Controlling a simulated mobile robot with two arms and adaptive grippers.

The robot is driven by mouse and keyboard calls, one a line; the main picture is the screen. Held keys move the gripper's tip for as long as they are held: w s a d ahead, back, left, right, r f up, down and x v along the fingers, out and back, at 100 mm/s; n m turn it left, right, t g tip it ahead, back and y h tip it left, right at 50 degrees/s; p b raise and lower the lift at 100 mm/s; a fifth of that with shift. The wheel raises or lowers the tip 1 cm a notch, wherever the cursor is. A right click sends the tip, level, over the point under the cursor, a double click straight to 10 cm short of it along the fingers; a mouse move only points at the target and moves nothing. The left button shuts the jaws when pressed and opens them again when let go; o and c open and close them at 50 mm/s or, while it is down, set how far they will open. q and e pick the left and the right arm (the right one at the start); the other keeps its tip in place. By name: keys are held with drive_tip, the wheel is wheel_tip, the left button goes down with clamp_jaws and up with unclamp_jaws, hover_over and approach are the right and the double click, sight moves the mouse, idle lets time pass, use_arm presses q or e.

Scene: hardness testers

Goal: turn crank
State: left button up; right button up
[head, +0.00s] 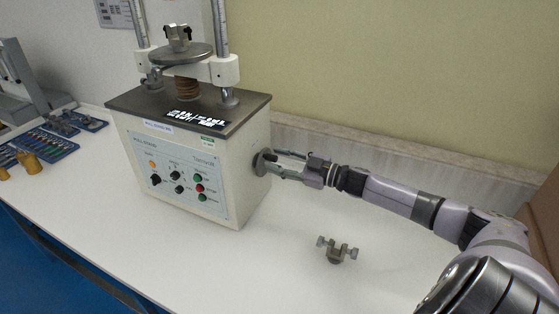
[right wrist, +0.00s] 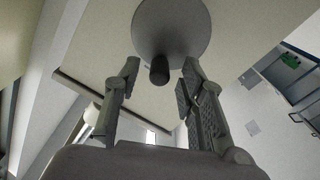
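The hardness tester (head: 185,165) is a cream box with a dark top plate, standing on the white table. The crank (head: 264,162) is a grey disc on the box's right side. In the right wrist view the crank (right wrist: 178,28) shows as a round disc with a short dark knob (right wrist: 159,72) sticking out. My right gripper (head: 283,164) is at the crank, coming from the right. In the right wrist view its fingers stand apart on both sides of the knob, with gaps visible. My left gripper is not in view.
A small metal clamp-like part (head: 337,250) lies on the table (head: 285,275) below my right arm. Blue trays of small tools (head: 45,148) and brass pieces (head: 30,163) sit at the left. The wall runs close behind the tester. The table's front right is mostly clear.

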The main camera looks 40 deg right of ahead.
drive_tip(key=shift+d, duration=0.1)
drive_tip(key=v, duration=1.2)
idle(0.5)
